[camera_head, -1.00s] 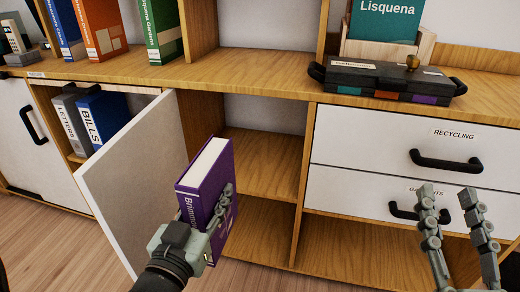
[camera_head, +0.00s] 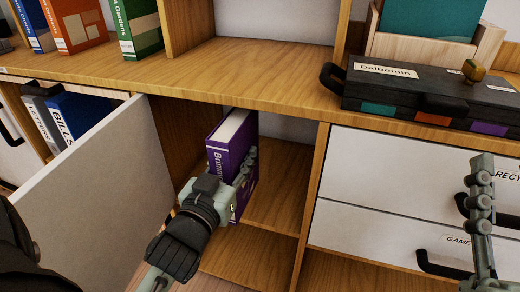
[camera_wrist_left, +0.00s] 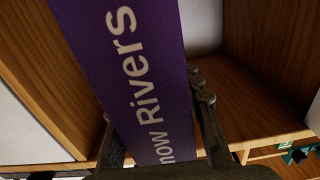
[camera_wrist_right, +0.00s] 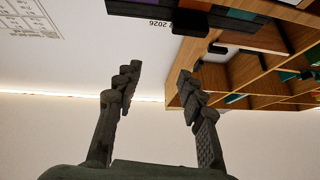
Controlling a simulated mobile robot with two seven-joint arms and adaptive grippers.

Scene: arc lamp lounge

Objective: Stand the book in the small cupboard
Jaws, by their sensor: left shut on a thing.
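The purple book (camera_head: 228,148) is upright at the mouth of the open small cupboard (camera_head: 278,180), above its inner shelf (camera_head: 285,212). Whether the book touches the shelf is hidden. My left gripper (camera_head: 243,180) is shut on the book, with fingers on both sides of it. In the left wrist view the book (camera_wrist_left: 130,70) fills the space between the fingers, its lettered spine facing me. The cupboard's white door (camera_head: 95,205) stands swung open on the left. My right gripper (camera_wrist_right: 150,95) is open and empty; in the head view it is partly cut off at the right.
White drawers (camera_head: 400,190) with black handles lie right of the cupboard. A black case (camera_head: 430,98) sits on the top (camera_head: 200,70), with several books at its left. Binders (camera_head: 75,112) stand behind the door. The cupboard's shelf right of the book is clear.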

